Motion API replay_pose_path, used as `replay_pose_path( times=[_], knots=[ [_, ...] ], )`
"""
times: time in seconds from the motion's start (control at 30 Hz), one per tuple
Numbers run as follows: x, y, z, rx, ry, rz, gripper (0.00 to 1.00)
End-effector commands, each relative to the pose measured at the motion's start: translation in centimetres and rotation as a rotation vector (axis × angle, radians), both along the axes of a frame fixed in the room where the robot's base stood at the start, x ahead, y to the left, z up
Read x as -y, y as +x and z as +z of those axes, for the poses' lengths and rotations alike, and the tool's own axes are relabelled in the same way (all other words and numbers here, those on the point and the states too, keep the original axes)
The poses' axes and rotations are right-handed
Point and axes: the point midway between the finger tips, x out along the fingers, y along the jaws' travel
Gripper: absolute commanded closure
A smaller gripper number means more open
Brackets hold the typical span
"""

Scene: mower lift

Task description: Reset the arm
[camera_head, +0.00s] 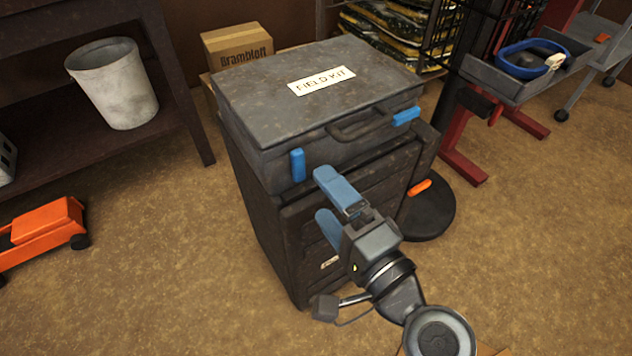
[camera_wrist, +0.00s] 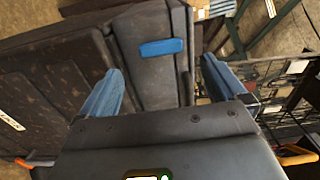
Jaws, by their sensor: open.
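My gripper (camera_head: 333,205) is open and empty, with blue fingers, in front of the dark cabinet and just below the field kit case. In the wrist view its two blue fingers (camera_wrist: 160,92) stand wide apart, with nothing between them touching both. My arm reaches up from the bottom right of the head view. The closed grey field kit case (camera_head: 245,88), with blue latches, lies on the dark drawer cabinet (camera_head: 265,225). A blue latch (camera_wrist: 163,47) shows beyond the fingers in the wrist view. Whether the gripper touches the case or cabinet cannot be told.
A dark shelf with a white bucket (camera_head: 111,84) stands at left, above an orange wheeled thing (camera_head: 43,231). A cardboard box (camera_head: 237,46) is behind the case. A red-legged stand with a grey tray (camera_head: 510,82) is at right.

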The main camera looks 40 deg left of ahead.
Motion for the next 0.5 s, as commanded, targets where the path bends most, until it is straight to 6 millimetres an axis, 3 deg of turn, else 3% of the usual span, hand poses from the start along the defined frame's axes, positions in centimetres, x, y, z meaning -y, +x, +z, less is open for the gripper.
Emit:
replay_pose_path(
  times=[0.17,0.5],
  knots=[
    [1.10,-0.51,0.00,-0.001,0.000,0.001,0.02],
    [1.18,-0.53,0.01,0.000,0.000,0.001,0.02]
  ],
)
